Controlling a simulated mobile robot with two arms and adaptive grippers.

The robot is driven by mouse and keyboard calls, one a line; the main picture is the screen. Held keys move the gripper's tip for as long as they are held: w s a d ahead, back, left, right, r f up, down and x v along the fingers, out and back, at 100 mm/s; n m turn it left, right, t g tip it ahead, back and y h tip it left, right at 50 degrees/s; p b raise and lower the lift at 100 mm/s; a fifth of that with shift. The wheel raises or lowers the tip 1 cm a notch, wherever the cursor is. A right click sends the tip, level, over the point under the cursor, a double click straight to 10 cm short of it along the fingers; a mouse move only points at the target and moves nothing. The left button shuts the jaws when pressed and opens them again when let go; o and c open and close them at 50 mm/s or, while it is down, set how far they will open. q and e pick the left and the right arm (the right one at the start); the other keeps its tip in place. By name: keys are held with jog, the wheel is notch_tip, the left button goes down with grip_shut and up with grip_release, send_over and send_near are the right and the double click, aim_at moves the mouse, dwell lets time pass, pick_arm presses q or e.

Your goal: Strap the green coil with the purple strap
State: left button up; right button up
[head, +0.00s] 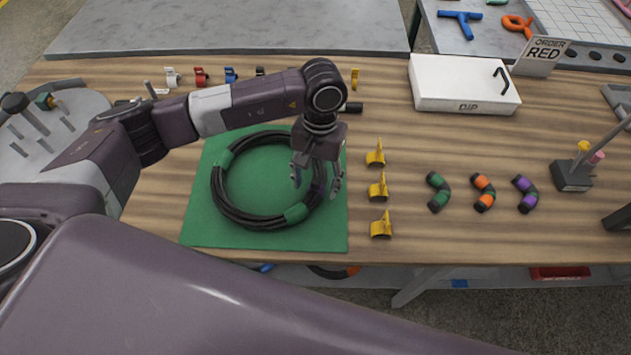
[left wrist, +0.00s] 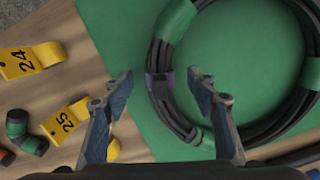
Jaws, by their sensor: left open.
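The green coil (head: 228,196) is a round bundle of black hose with green bands, lying flat on a green mat (head: 200,225). In the left wrist view the coil (left wrist: 165,109) runs past the fingertips. The purple strap (left wrist: 159,84) sits across the bundle there; I cannot tell whether it is closed underneath. In the head view the strap is hidden by the gripper. My left gripper (head: 316,188) is open over the coil's right side. In the wrist view its fingertips (left wrist: 159,79) stand on either side of the strap, apart from it. My right gripper is out of view.
Yellow numbered markers (head: 378,187) stand right of the mat. Several elbow pieces (head: 484,191) lie further right. A white box (head: 463,84) and an order sign (head: 540,56) reading RED are behind. Small coloured clips (head: 201,77) line the back edge.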

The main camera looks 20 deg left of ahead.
pick_arm(q)
notch_tip(320, 180, up, 12)
jog(key=w, duration=0.1)
jog(key=shift+w+f, duration=0.2)
jog(key=shift+w, duration=0.05)
jog(key=shift+f, duration=0.1)
